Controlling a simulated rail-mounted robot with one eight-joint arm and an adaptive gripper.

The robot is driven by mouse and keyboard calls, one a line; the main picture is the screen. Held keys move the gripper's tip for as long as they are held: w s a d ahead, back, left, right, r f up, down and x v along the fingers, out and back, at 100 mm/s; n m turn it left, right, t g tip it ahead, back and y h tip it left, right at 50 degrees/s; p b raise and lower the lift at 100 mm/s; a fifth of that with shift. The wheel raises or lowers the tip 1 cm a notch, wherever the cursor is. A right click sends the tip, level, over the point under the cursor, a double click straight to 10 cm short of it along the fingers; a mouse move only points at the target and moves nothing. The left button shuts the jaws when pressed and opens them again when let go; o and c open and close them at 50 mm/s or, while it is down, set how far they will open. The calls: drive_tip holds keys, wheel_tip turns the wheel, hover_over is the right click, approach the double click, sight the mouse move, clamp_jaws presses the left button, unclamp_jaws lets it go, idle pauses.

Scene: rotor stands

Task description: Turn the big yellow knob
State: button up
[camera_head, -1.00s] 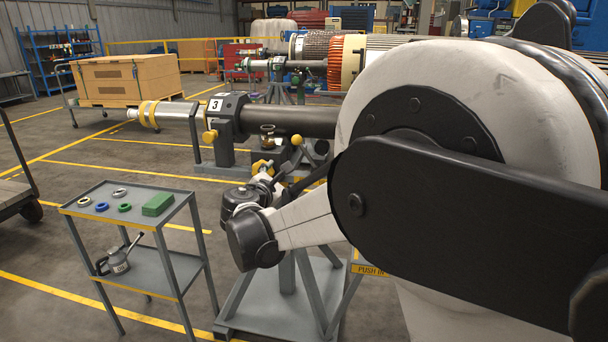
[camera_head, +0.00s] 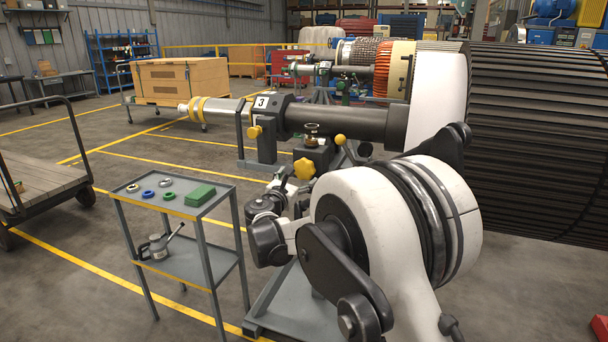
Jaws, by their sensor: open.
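The big yellow knob (camera_head: 304,168) is a lobed, star-shaped knob facing me on the dark block under the shaft of stand 3. My gripper (camera_head: 291,183) is small in view, just below and left of this knob, at the end of my bent white and black arm. It is open, with nothing seen in it. My arm hides part of it, and I cannot tell whether a finger touches the knob. A smaller yellow knob (camera_head: 255,132) sits at the left on the number 3 bracket (camera_head: 266,115). A yellow ball (camera_head: 340,140) tops a lever on the right.
A large dark ribbed rotor (camera_head: 540,140) fills the right. A flat cart (camera_head: 40,180) stands far left. Floor between them is open.

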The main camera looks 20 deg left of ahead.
sight(302, 172)
drive_tip(key=w+b, duration=0.1)
drive_tip(key=w, duration=0.5)
drive_tip(key=c, duration=1.2)
